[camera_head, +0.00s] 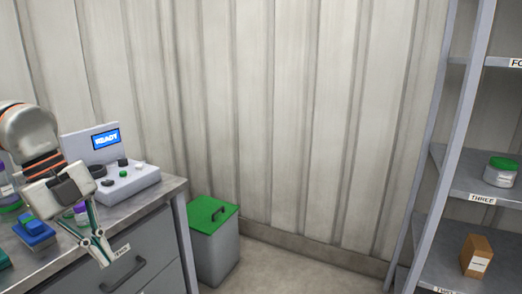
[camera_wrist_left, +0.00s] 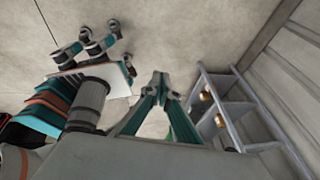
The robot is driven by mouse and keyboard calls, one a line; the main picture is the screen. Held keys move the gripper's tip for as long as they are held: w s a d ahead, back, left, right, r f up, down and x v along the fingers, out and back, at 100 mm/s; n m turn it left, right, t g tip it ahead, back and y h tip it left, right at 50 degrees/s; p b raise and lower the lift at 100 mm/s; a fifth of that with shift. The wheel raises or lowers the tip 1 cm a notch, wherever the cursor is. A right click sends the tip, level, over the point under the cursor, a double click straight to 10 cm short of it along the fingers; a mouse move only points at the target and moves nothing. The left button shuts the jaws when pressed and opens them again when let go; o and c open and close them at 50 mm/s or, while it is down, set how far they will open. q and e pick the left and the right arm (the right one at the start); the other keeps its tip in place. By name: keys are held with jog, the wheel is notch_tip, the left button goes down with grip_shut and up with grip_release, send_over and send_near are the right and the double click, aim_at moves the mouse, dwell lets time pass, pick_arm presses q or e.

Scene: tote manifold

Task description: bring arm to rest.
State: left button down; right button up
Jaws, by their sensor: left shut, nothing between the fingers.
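My left gripper (camera_head: 97,246) hangs in front of the workbench at the left of the head view, its fingertips pointing down beside the drawer front. It is shut and empty. In the left wrist view its fingers (camera_wrist_left: 161,82) meet at the tips, with nothing between them. My left arm comes in from the left edge, over the bench. My right gripper is not in the head view.
The metal workbench (camera_head: 165,188) holds a console with a READY screen (camera_head: 105,138), a blue block (camera_head: 34,230) and jars. A grey bin with a green lid (camera_head: 213,213) stands beside it. Shelving at right bears a green-lidded jar (camera_head: 500,172) and a brown box (camera_head: 476,256). Floor between is clear.

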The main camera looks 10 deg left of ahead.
pick_arm(q)
jog(key=w+d+f+n+t+h+p, duration=0.1)
jog(key=d+f+n+t+h+p, duration=0.15)
jog(key=f+n+t, duration=0.4)
jog(key=w+d+f+n+t+h+p, duration=0.1)
jog(key=f+n+t+h+p, duration=0.2)
jog(key=f+t, duration=0.7)
jog(key=s+d+f+n+g+y+p, duration=0.1)
jog(key=s+d+f+n+g+y, duration=0.2)
jog(key=s+d+f, duration=0.4)
jog(key=s+d+f+n+g+y+p, duration=0.2)
jog(key=s+d+f, duration=0.5)
jog(key=f, duration=0.6)
jog(key=n+g+y, duration=0.1)
jog(key=n+y, duration=0.1)
jog(key=n, duration=0.1)
jog(key=shift+s, duration=0.2)
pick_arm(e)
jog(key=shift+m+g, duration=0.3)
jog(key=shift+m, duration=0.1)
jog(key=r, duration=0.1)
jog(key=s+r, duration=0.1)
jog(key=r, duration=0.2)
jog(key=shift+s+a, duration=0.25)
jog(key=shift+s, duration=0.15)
